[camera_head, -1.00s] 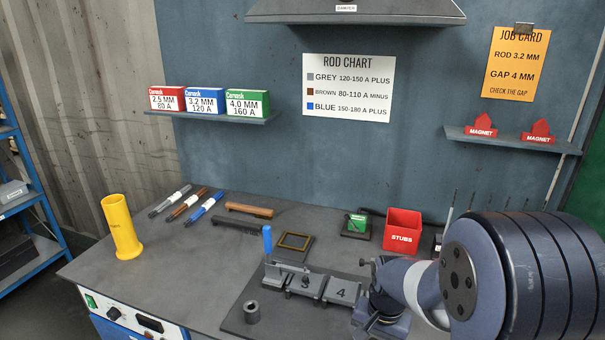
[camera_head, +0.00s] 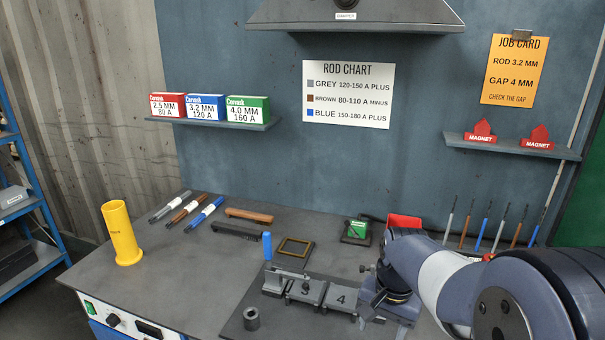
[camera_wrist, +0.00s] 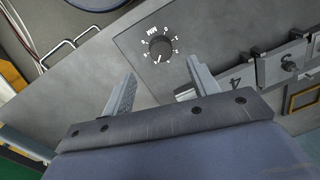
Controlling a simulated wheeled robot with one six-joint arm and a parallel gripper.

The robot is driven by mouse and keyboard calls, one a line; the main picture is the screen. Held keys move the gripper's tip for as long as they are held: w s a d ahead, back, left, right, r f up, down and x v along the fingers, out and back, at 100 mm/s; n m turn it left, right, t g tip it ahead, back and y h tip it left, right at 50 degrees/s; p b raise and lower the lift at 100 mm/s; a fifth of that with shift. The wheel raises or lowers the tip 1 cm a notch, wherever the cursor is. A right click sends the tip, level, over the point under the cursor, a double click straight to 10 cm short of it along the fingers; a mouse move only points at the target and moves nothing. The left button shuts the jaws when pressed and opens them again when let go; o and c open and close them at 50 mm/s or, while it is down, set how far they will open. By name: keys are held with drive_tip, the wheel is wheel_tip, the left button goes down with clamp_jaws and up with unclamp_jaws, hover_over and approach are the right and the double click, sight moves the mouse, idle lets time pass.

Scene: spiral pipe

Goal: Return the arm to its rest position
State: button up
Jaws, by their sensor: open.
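My arm reaches in from the right in the head view, bent over the right part of the bench. My gripper's fingers are hidden behind my own arm links there. In the wrist view my gripper (camera_wrist: 155,85) is open, with its two fingers apart and nothing between them. Beyond the fingers lies a grey plate with a round black dial (camera_wrist: 160,48). The fixture (camera_head: 305,290) with numbered blocks stands left of my arm in the head view. Its block marked 4 (camera_wrist: 238,82) shows right of the fingers in the wrist view.
A blue-handled clamp (camera_head: 267,246) rises from the fixture. A red stubs box (camera_head: 404,221) is partly hidden behind my arm. Several upright rods (camera_head: 484,225) stand behind my arm. A yellow tube (camera_head: 121,233) stands at the left. The bench front left (camera_head: 190,285) is clear.

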drive_tip(key=f, duration=0.8)
drive_tip(key=shift+w+a+f, duration=0.1)
drive_tip(key=shift+a+f, duration=0.05)
drive_tip(key=shift+a, duration=0.1)
drive_tip(key=shift+n, duration=0.9)
drive_tip(key=n, duration=1)
drive_tip(key=shift+w+d+g, duration=0.1)
drive_tip(key=shift+w+g, duration=0.05)
drive_tip(key=shift+g, duration=0.15)
drive_tip(key=n, duration=1.2)
drive_tip(key=shift+h+p, duration=0.3)
drive_tip(key=shift+r, duration=0.2)
